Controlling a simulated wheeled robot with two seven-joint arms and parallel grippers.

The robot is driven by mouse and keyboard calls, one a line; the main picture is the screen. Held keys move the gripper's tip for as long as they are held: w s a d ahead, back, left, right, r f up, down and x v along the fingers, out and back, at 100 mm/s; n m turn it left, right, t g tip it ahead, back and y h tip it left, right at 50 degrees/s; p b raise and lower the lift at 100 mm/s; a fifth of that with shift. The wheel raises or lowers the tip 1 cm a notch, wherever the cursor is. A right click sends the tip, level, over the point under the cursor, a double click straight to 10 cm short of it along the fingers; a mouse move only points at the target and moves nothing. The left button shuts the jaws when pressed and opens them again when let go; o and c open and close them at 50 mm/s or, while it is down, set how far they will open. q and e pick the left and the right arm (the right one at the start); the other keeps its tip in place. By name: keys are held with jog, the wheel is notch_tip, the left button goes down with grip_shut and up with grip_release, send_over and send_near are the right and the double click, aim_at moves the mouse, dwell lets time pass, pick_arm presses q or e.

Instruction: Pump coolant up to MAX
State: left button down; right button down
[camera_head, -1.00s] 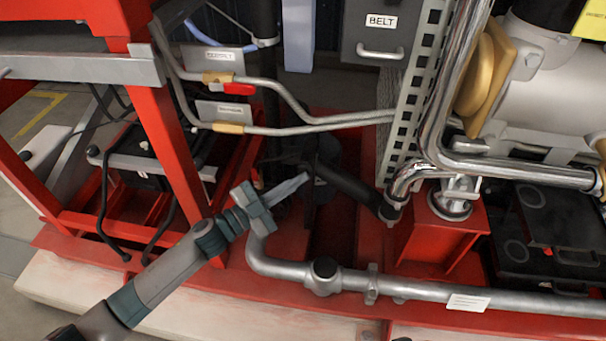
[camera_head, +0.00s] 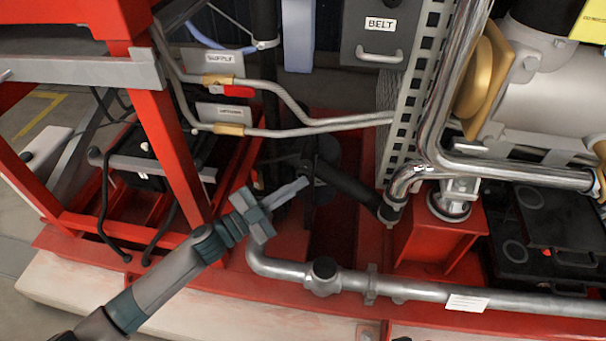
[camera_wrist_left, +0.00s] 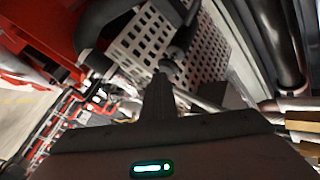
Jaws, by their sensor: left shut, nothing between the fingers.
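My left gripper (camera_head: 303,183) reaches in from the lower left in the head view, with its fingers together and empty. Its tips are close to the upper end of a black bar or hose (camera_head: 352,188); I cannot tell whether they touch it. That black part slopes down right to a fitting near the red block. In the left wrist view the shut fingers (camera_wrist_left: 163,80) point at a dark rounded part (camera_wrist_left: 178,50) in front of a perforated grey plate (camera_wrist_left: 150,35). I see no coolant gauge or MAX mark that I can read. My right gripper is out of view.
A silver pipe (camera_head: 420,290) runs along the red base. Two thin metal lines with brass valves (camera_head: 228,128) cross above my gripper. A red frame post (camera_head: 165,140) stands left. A grey BELT box (camera_head: 381,40) and slotted upright (camera_head: 415,90) are at upper right.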

pick_arm(q)
jog(key=shift+s+a, duration=0.2)
jog(key=shift+s, duration=0.45)
jog(key=shift+s+p, duration=0.1)
jog(key=shift+p, duration=0.2)
jog(key=s+p, duration=0.1)
jog(key=s, duration=0.1)
jog(key=s+a, duration=0.1)
jog(key=s, duration=0.1)
jog(key=shift+s+p, duration=0.35)
dwell(2.3)
